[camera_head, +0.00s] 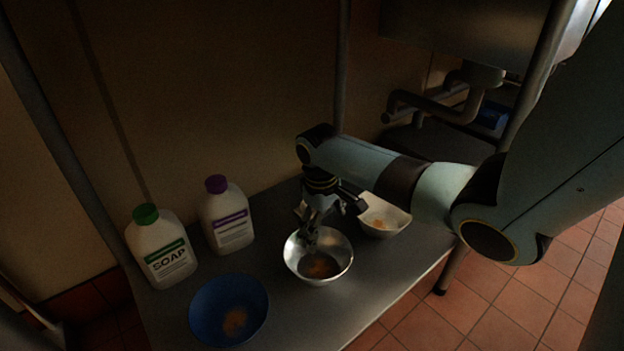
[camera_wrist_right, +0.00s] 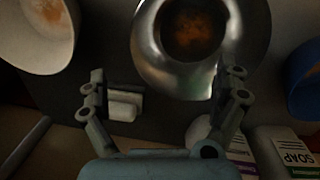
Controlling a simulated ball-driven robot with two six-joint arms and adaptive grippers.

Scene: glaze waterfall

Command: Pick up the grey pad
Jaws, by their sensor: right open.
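A small pale grey block (camera_wrist_right: 124,106), which looks like the grey pad, lies on the shelf in the right wrist view. It shows between the fingers, close beside the left-hand finger. In the head view only a pale bit (camera_head: 299,209) shows there, mostly hidden behind my right gripper (camera_head: 312,236). My right gripper is open in the wrist view (camera_wrist_right: 167,78), with nothing held between its fingers. In the head view it points down over the back of the metal bowl (camera_head: 338,266). My left gripper is not in view.
The metal bowl, with brown residue inside, also shows in the wrist view (camera_wrist_right: 150,62). A white bowl (camera_head: 397,222) stands to its right, a blue bowl (camera_head: 205,318) to its left. A soap bottle (camera_head: 165,262) and purple-capped bottle (camera_head: 228,222) stand at the back left.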

